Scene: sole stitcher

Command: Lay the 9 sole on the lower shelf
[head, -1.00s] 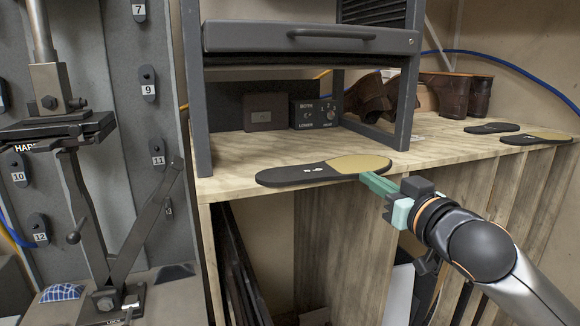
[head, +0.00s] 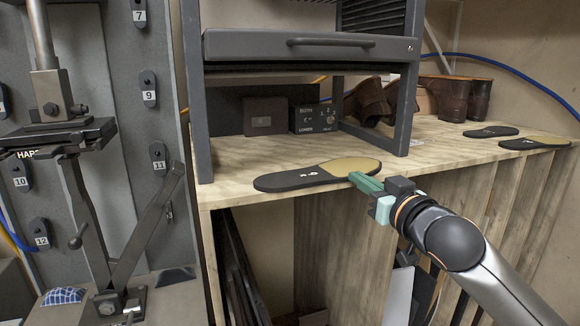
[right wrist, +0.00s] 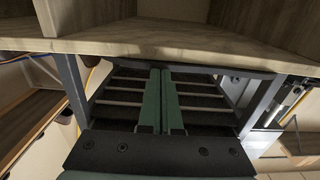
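The 9 sole (head: 290,181) is long and flat, dark with a tan patch at its right end and a small white mark. It is level at the front edge of the wooden bench top (head: 235,157); I cannot tell whether it touches the wood. My right gripper (head: 360,181) comes from the lower right, with its green fingers at the sole's tan end, shut on it. The fingers (right wrist: 163,85) are close together in the right wrist view. A grey-framed rack (head: 199,110) stands behind the sole; its lower shelf is not clear. My left gripper is not in view.
A grey drawer front with a handle (head: 320,43) spans the rack. A control box (head: 312,117) marked BOTH and LOWER stands beneath. Brown shoes (head: 455,97) and two other soles (head: 491,131) are at the right. A lever machine (head: 62,135) stands at the left.

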